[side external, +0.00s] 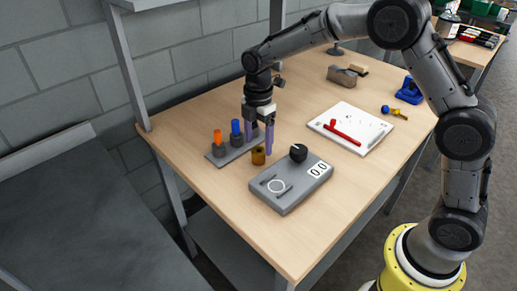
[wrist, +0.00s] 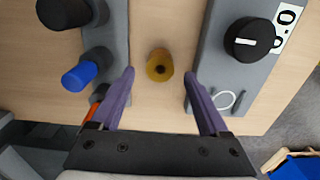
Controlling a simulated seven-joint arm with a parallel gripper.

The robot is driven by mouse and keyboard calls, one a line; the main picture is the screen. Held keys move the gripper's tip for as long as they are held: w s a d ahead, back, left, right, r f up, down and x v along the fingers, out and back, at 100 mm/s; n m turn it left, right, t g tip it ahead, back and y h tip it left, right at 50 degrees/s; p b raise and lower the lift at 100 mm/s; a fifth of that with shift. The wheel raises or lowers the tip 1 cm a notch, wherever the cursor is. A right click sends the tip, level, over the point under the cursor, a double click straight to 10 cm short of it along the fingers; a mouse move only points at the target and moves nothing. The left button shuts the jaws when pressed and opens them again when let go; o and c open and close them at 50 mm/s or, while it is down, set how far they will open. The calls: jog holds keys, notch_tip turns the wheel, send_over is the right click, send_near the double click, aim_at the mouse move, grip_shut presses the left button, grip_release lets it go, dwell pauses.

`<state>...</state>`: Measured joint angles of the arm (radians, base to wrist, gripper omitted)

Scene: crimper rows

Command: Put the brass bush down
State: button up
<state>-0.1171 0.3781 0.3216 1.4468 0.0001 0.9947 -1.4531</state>
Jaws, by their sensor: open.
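The brass bush (side external: 258,156) stands on the wooden table between a grey holder and a grey device. In the wrist view the bush (wrist: 159,65) shows from above, with a dark hole in its middle. My gripper (wrist: 159,75) is open, with its purple fingers apart on either side of the bush and clear space on both sides. In the side view my gripper (side external: 260,144) is just above and beside the bush, with its fingers pointing down. Whether the fingertips reach down to the height of the bush is hard to tell.
The grey holder (side external: 217,159) with orange, blue and black pegs stands close on the left. The grey device (side external: 290,193) with a black knob (side external: 298,153) and display is close on the right. A white board (side external: 370,125) with a red tool lies farther right.

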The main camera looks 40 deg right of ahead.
jog(key=s+d+r+m+t, duration=0.15)
jog(key=s+r+m, duration=0.35)
jog(key=r, duration=0.9)
jog(key=s+d+m+t, duration=0.2)
jog(key=s+m, duration=0.4)
jog(key=s, duration=0.6)
jog(key=s+d+m+t, duration=0.2)
jog(key=s+m, duration=0.5)
jog(key=s, duration=0.6)
jog(key=shift+f, duration=0.45)
